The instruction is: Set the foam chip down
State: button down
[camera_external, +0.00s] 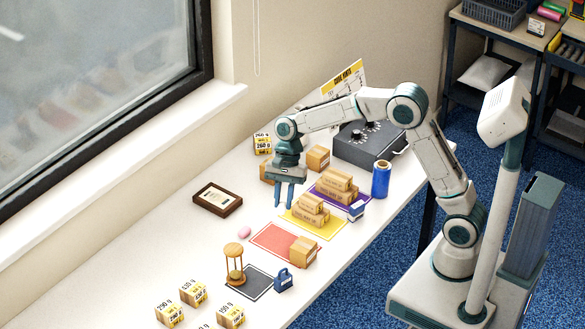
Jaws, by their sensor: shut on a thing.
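My gripper (284,205) points down above the white table, behind the yellow mat and to the right of the framed plaque. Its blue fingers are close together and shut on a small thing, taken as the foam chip. The chip itself is too small or hidden to make out between the fingers. A small pink rounded lump (244,232) lies on the table to the lower left, apart from the fingers; I cannot tell what it is.
The yellow mat (292,226) and purple mat bear cartons (334,180); the red mat (270,239) has one carton at its right. A wooden hourglass (234,264), dark mat, brown plaque (217,199), blue cylinder (381,179) and grey box (366,148) stand around.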

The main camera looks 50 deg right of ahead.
jog(key=p, duration=0.2)
send_over(259, 260)
jog(key=d, duration=0.1)
jog(key=f, duration=0.6)
jog(key=shift+w+d+f, duration=0.1)
jog(key=shift+w+f, duration=0.1)
jog(key=shift+w, duration=0.05)
notch_tip(259, 260, down, 4)
jog(key=shift+f, duration=0.1)
jog(key=shift+f, duration=0.55)
jog(key=c, duration=1.3)
grip_release()
jog(key=shift+r, duration=0.15)
